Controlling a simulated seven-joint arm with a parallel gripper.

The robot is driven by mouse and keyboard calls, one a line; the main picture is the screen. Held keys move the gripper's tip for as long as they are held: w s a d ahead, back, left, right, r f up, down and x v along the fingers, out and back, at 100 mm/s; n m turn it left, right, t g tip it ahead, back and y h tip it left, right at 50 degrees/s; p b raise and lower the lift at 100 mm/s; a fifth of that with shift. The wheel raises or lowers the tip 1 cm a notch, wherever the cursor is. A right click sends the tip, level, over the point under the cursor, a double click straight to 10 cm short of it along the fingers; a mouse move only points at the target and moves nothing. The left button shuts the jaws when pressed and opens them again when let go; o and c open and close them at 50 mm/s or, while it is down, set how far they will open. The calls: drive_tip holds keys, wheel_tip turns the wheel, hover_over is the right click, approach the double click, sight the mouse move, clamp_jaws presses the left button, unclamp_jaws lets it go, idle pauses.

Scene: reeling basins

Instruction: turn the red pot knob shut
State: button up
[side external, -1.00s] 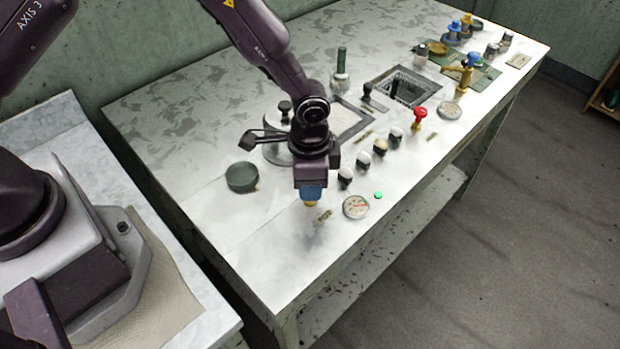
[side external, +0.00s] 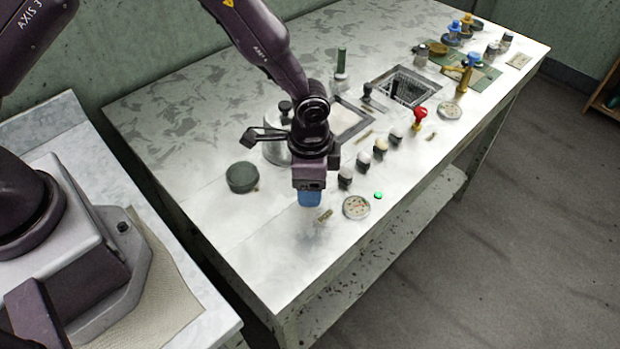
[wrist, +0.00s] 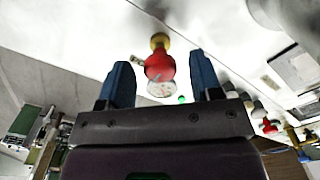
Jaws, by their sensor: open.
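My gripper (side external: 311,200) points down over the near left part of the bench. In the wrist view my gripper (wrist: 160,60) is open, with one blue finger on each side of a red knob (wrist: 159,66) on a yellow base. The knob appears between the fingers; I cannot tell whether either finger touches it. In the side view this knob is hidden behind the fingers. A second red knob (side external: 420,113) stands farther along the bench; it also shows in the wrist view (wrist: 269,127). A dark green round pot (side external: 242,177) sits left of my gripper.
A round dial (side external: 356,207) and a green light (side external: 378,195) lie just right of my gripper. Several dark, pale-topped jars (side external: 380,148) stand in a row behind them. A sunken basin (side external: 408,86) and a brass tap (side external: 464,76) are farther back. The front left bench corner is clear.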

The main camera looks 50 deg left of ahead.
wheel_tip(320, 180, up, 13)
idle(0.5)
drive_tip(key=s+a+r+n+t, duration=0.5)
drive_tip(key=s+a+r+n, duration=0.4)
drive_tip(key=s+a+r, duration=0.6)
drive_tip(key=s+r, duration=0.3)
drive_tip(key=s, duration=0.1)
drive_tip(key=shift+a+r+t, duration=0.25)
drive_tip(key=shift+t, duration=0.05)
